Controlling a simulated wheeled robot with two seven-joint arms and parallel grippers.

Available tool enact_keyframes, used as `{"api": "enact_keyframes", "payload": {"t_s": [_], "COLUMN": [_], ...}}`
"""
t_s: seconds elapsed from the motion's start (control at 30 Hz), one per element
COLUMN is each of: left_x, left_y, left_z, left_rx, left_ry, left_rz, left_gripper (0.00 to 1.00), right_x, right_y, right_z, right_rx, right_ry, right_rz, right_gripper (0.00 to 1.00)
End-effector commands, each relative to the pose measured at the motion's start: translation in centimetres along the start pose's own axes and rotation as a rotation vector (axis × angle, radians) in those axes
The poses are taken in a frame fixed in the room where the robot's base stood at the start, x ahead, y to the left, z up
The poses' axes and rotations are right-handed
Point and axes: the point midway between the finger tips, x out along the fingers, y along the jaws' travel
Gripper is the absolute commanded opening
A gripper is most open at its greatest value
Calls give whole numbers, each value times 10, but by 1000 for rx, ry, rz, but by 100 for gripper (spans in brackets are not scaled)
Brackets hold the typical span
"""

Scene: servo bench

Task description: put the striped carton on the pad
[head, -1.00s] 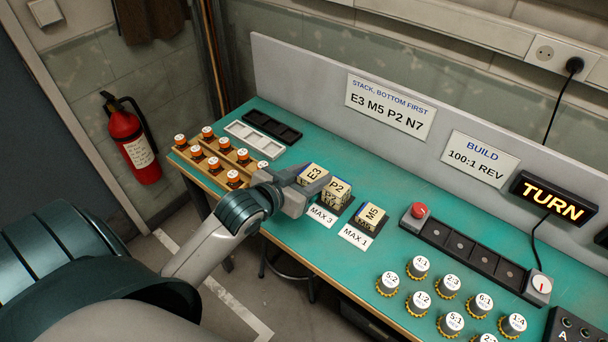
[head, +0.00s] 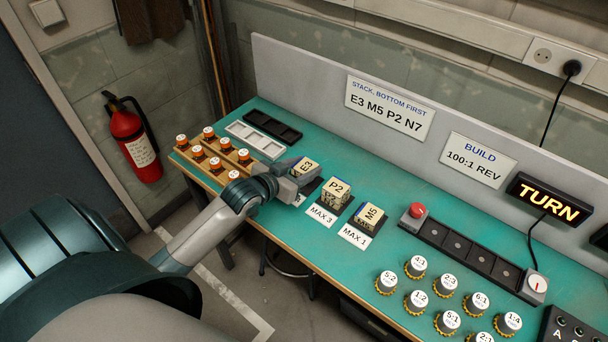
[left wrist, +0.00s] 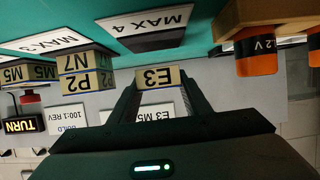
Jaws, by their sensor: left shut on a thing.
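No carton stands out as the only striped one; the cream lettered cartons show a thin blue line along an edge. My left gripper (head: 295,176) is shut on the E3 carton (head: 307,167), also seen between the fingers in the left wrist view (left wrist: 157,78). The carton is held above or near the dark pad labelled MAX 4 (left wrist: 152,41); whether they touch I cannot tell. The P2 carton (head: 336,187) stands on the N7 carton (left wrist: 77,62) at the MAX 3 label (head: 321,214). The M5 carton (head: 370,213) is at MAX 1 (head: 355,236). My right gripper is not in view.
A wooden rack (head: 178,154) with orange cylinders stands left of my gripper, close to it. Black and white trays (head: 272,128) lie behind. A red button (head: 416,211), a dark slotted strip and several white-topped knobs fill the right side.

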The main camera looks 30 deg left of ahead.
Motion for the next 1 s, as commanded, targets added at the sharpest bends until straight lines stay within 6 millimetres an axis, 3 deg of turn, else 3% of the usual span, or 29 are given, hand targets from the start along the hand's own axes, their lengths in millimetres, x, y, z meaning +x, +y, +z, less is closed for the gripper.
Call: {"api": "enact_keyframes", "payload": {"t_s": [0.3,0.7,0.73,0.77,0.8,1.0], "left_x": [12,13,13,13,13,13], "left_y": [0,0,0,0,0,0], "left_z": [30,34,33,33,33,33], "left_rx": [0,0,0,0,0,0], "left_ry": [-2,0,0,0,0,-1], "left_rz": [0,0,0,0,0,0], "left_gripper": [21,21,50,58,62,62], "right_x": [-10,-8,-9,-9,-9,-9], "right_y": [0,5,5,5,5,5], "right_z": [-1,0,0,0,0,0], "right_rx": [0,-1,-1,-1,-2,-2], "right_ry": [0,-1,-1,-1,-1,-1], "right_rz": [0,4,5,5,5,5], "right_gripper": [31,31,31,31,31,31]}}
